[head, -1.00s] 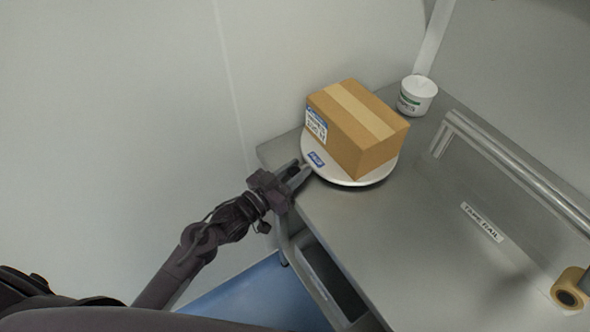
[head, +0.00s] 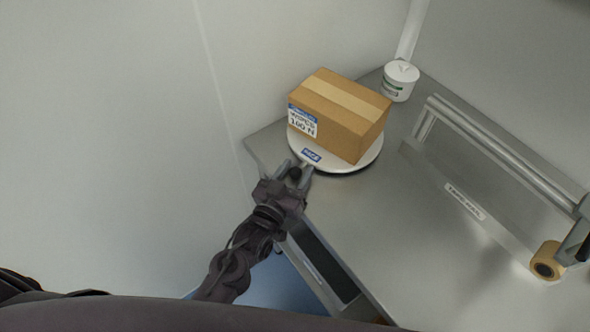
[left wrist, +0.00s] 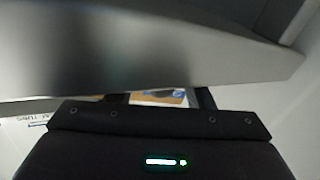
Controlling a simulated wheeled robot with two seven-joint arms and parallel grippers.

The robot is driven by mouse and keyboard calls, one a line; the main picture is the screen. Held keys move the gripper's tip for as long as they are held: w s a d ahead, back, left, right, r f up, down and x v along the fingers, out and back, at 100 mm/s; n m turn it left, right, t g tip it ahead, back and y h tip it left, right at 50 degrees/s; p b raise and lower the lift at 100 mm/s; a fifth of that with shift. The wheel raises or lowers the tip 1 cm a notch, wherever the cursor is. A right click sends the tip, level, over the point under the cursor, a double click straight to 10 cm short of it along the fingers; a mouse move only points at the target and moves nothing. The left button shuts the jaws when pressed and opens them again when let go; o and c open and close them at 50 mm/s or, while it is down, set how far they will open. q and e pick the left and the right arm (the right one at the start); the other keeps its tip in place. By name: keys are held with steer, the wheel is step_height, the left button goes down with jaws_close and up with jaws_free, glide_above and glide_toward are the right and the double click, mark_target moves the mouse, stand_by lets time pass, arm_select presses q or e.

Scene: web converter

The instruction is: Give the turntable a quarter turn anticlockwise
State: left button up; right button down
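The turntable (head: 367,161) is a round white disc with a blue label on its near-left rim, on the grey bench. A brown taped cardboard box (head: 340,115) sits on it, its white-and-blue label facing left. My left gripper (head: 295,170) is at the turntable's near-left rim, by the blue label. Its fingers are apart, with a small dark round shape between them; I cannot tell whether they touch it or the rim. In the left wrist view the fingers (left wrist: 160,97) are also apart, with a small brown and white patch between them. My right gripper is not in view.
A white tub (head: 400,82) stands behind the box at right. A metal rail (head: 500,155) with a label strip runs along the bench's right side, with a tan tape roll (head: 546,262) near its end. The bench top (head: 390,235) between is clear.

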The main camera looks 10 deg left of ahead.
arm_select(q)
steer(key=shift+s+a+f, duration=0.1)
steer(key=shift+s, duration=0.1)
steer(key=b+v, duration=0.1)
steer(key=v, duration=0.5)
steer(key=shift+s+b, duration=0.2)
steer(key=shift+b, duration=0.15)
steer(key=shift+s+a, duration=0.2)
steer(key=shift+s, duration=0.25)
